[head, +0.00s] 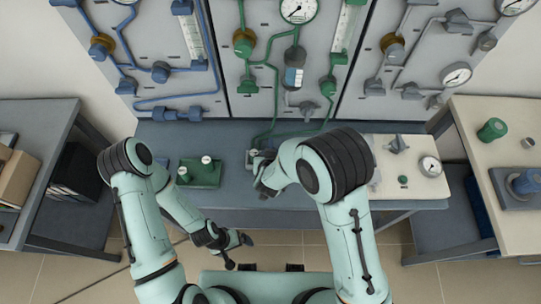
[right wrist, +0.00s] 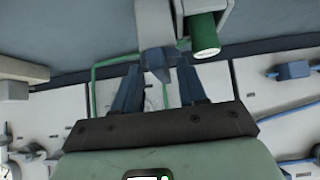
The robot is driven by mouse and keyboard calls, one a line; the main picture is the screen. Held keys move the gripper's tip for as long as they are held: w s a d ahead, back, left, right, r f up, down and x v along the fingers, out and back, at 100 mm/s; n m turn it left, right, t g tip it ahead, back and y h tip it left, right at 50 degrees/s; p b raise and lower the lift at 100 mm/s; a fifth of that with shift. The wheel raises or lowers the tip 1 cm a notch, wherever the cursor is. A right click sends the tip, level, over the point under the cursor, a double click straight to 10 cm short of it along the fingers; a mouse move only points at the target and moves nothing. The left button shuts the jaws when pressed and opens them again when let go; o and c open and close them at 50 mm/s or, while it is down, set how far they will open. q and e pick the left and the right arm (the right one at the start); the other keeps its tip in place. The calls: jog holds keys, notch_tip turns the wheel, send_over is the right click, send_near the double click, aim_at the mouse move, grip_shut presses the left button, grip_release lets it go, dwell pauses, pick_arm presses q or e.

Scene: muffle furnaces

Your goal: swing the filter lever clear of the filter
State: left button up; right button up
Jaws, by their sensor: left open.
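In the right wrist view a short grey-blue lever (right wrist: 155,60) hangs from a pale housing (right wrist: 156,22). A green cylinder (right wrist: 205,38), probably the filter, sits beside it on the right. My right gripper (right wrist: 159,72) has its two fingers apart, with the lever's end between or just beyond their tips; I cannot tell whether they touch it. In the head view my right gripper (head: 264,184) is over the bench, and the arm hides most of the fixture (head: 252,156). My left gripper (head: 239,252) is open and empty, low in front of the bench.
Panels with blue, green and grey pipes stand behind the blue-grey bench (head: 225,135). A green block (head: 200,173) with two white knobs sits left on the bench. A pale board (head: 420,150) with a gauge lies right. Side tables (head: 500,130) flank the bench.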

jog(key=shift+s+r, duration=0.3)
jog(key=shift+r, duration=0.15)
pick_arm(q)
jog(key=shift+w+r+p, duration=0.95)
jog(key=shift+w+r, duration=0.25)
jog(key=shift+r, duration=0.05)
pick_arm(e)
jog(key=v, duration=1.2)
jog(key=shift+s, duration=0.15)
